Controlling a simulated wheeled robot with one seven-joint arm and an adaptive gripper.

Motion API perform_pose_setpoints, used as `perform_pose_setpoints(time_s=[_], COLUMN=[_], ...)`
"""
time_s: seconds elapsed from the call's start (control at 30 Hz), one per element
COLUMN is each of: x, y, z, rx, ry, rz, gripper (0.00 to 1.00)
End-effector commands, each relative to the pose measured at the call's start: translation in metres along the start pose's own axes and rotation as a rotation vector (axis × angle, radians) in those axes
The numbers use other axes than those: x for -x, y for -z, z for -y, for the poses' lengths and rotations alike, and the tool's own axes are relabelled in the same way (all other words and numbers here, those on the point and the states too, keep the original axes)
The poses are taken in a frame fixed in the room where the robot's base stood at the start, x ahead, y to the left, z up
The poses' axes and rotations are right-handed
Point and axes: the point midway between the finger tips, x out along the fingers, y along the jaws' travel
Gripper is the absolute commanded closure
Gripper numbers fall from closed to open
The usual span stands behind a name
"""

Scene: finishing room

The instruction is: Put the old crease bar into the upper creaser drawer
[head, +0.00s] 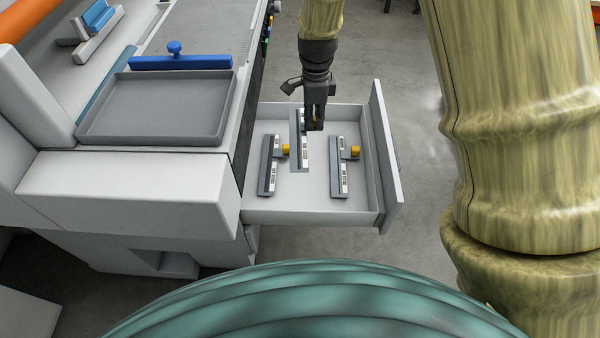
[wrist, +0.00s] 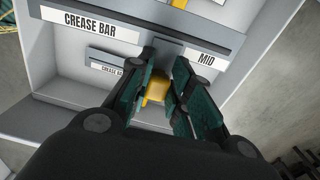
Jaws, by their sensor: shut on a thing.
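My gripper (head: 315,124) is shut on the yellow knob of a grey crease bar (head: 297,152) with a white label. In the wrist view, the fingers (wrist: 158,92) close around the knob, and the held bar (wrist: 88,22) reads "CREASE BAR" and "MID". The bar is over the open creaser drawer (head: 310,208), between two similar bars. It looks raised above the drawer floor, but its exact height is unclear. The left bar (head: 267,175) and right bar (head: 338,175) lie in the drawer, each with a yellow knob. My fingers hide part of the held bar.
The drawer's front panel (head: 387,165) stands at the right. The creaser's white body (head: 130,190) is at the left, with an empty grey tray (head: 155,132) and a blue bar with a knob (head: 180,61) on top. Grey floor (head: 415,85) is clear beyond the drawer.

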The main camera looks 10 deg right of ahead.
Motion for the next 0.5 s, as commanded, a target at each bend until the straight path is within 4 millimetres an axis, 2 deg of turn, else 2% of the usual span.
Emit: perform_pose_setpoints(time_s=[0.17,0.5], x=[-0.008,-0.057], y=[-0.002,-0.002], z=[0.002,0.003], rx=[-0.058,-0.061], ry=[0.000,-0.001], rz=[0.000,0.000], gripper=[1.00,1.00])
